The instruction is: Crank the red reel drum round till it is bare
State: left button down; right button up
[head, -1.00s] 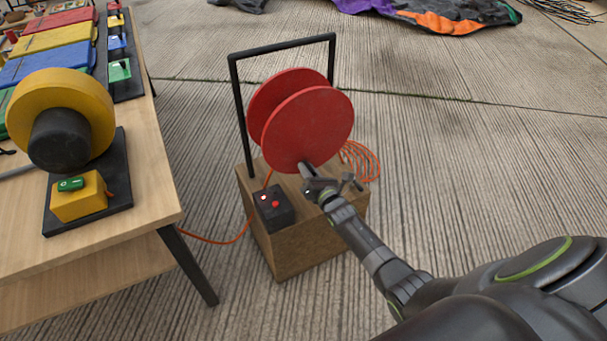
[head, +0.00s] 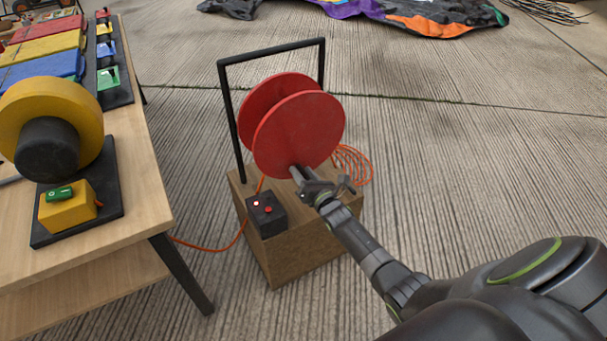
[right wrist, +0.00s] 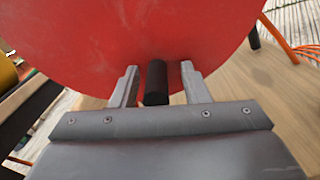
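The red reel drum (head: 306,128) has two round flanges and stands upright on a wooden box (head: 295,250) inside a black hoop frame. I see no cable between the flanges from here. My right gripper (head: 303,180) is at the lower edge of the near flange. In the right wrist view, the black crank handle (right wrist: 156,82) sticks out from the red flange (right wrist: 150,40) between the fingers of my right gripper (right wrist: 158,85). A gap shows on each side of the handle, so the fingers are around it but apart from it. My left gripper is out of view.
Orange cable coils (head: 352,165) lie behind the drum, at right. A black switch box (head: 267,214) with a red button sits on the box's left. A wooden table (head: 140,200) with a yellow blower (head: 50,125) stands at left.

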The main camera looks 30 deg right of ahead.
jog(key=shift+s, duration=0.3)
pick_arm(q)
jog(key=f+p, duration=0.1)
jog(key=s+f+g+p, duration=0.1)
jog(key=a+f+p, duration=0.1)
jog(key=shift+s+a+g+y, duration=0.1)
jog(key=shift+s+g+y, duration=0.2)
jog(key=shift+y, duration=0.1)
pick_arm(e)
jog(key=s, duration=1.6)
jog(key=shift+s+d, duration=0.25)
jog(key=shift+s, duration=0.15)
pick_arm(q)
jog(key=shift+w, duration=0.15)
